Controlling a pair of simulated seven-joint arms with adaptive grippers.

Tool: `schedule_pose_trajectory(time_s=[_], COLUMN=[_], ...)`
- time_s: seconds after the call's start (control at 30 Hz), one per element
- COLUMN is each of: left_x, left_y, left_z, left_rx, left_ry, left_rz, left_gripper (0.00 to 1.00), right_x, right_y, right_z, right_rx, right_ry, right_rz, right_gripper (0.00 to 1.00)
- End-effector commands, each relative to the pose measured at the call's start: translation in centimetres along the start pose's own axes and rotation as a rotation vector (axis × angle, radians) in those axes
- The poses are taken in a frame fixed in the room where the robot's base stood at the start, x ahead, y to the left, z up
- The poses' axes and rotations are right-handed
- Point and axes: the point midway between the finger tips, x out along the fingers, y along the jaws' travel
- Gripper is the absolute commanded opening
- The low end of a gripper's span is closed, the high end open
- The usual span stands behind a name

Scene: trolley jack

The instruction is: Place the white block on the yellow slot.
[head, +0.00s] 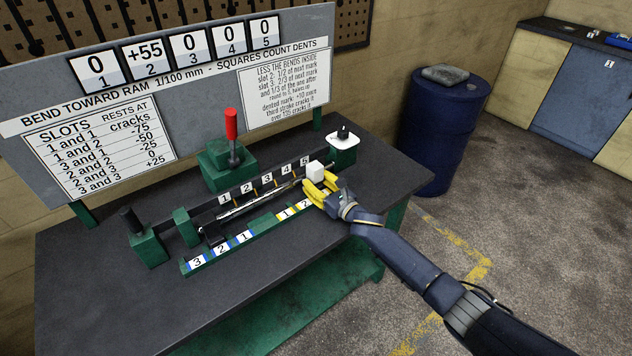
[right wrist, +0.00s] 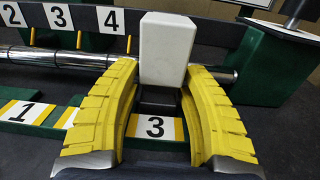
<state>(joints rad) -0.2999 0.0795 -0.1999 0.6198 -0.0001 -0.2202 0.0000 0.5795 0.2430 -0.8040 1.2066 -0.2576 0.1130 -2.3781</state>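The white block (head: 316,171) is upright between the tips of my right gripper's yellow fingers (head: 321,188). In the right wrist view the block (right wrist: 166,48) has a fingertip against each lower side, so the gripper (right wrist: 162,85) looks shut on it. The green slot rail has yellow-striped slots: slot 1 (head: 285,214) and slot 2 (head: 306,204) show in the head view. In the right wrist view, yellow slot 3 (right wrist: 155,127) lies between the fingers, nearer the camera than the block, and yellow slot 1 (right wrist: 66,118) is left. My left gripper is not in view.
Blue-striped slots (head: 221,250) fill the rail's left end. A metal shaft (head: 250,203) lies behind the rail, under number tags. A red-handled lever (head: 232,125) and a sign board (head: 180,100) stand behind. The bench's front right top is clear.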

Motion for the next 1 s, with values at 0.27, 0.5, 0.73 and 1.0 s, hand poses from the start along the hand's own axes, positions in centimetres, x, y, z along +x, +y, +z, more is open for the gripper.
schedule_pose_trajectory(time_s=[0.27,0.5,0.73,1.0], left_x=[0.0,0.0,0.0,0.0], left_y=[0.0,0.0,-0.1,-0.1], left_z=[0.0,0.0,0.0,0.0], left_rx=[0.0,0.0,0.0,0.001], left_ry=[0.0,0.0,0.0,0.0], left_rz=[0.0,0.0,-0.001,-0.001], left_gripper=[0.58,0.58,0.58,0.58], right_x=[0.0,-0.7,-4.3,-8.8], right_y=[0.0,-0.1,-0.1,0.0], right_z=[0.0,0.2,0.2,0.2], right_rx=[0.0,-0.001,-0.001,-0.001], right_ry=[0.0,0.001,0.001,0.001], right_rz=[0.0,0.0,0.0,0.0], right_gripper=[0.54,0.54,0.54,0.54])
